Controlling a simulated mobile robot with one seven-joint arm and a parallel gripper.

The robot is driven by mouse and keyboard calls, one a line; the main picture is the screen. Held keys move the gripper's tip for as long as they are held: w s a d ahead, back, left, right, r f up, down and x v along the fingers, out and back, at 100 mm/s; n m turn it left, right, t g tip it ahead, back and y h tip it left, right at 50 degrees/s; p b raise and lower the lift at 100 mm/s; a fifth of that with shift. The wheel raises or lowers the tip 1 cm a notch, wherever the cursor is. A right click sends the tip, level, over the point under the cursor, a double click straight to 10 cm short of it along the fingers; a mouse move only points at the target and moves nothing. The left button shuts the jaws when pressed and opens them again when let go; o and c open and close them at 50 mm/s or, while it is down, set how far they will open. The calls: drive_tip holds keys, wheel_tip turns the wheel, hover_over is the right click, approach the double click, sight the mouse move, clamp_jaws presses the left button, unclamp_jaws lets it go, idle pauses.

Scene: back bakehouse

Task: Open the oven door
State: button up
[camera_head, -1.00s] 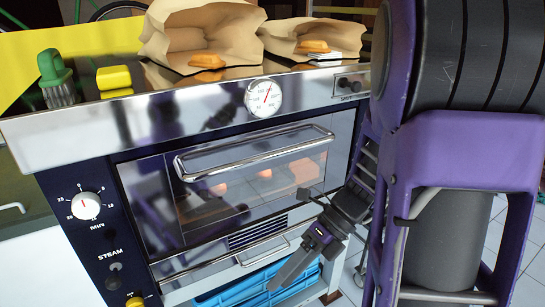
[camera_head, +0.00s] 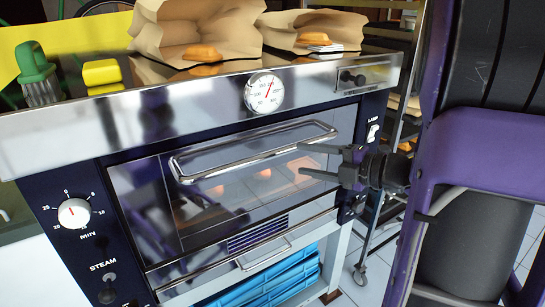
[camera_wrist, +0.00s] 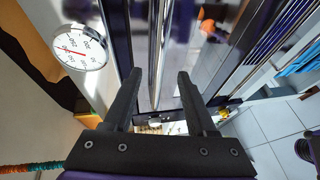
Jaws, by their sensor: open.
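The oven door (camera_head: 140,205) is shut, with a dark glass window and glowing spots behind it. Its long chrome handle (camera_head: 230,168) runs across the upper part of the door. My gripper (camera_head: 302,159) is open and empty, its fingers pointing left near the right end of the handle. In the wrist view the handle (camera_wrist: 158,45) shows between the two open fingers (camera_wrist: 158,74). I cannot tell whether the fingers touch it or how deep it sits between them.
A dial thermometer (camera_head: 265,92) is on the steel front edge. Paper bags (camera_head: 200,30), a yellow block (camera_head: 102,73) and a green-handled brush (camera_head: 37,75) lie on the oven top. Blue crates (camera_head: 265,280) sit below. A wheeled rack stands at the right, on tiled floor.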

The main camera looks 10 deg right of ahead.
sight(276, 155)
drive_tip(key=b+x, duration=0.1)
drive_tip(key=x, duration=0.9)
drive_tip(key=shift+c, duration=0.2)
clamp_jaws()
idle(1.0)
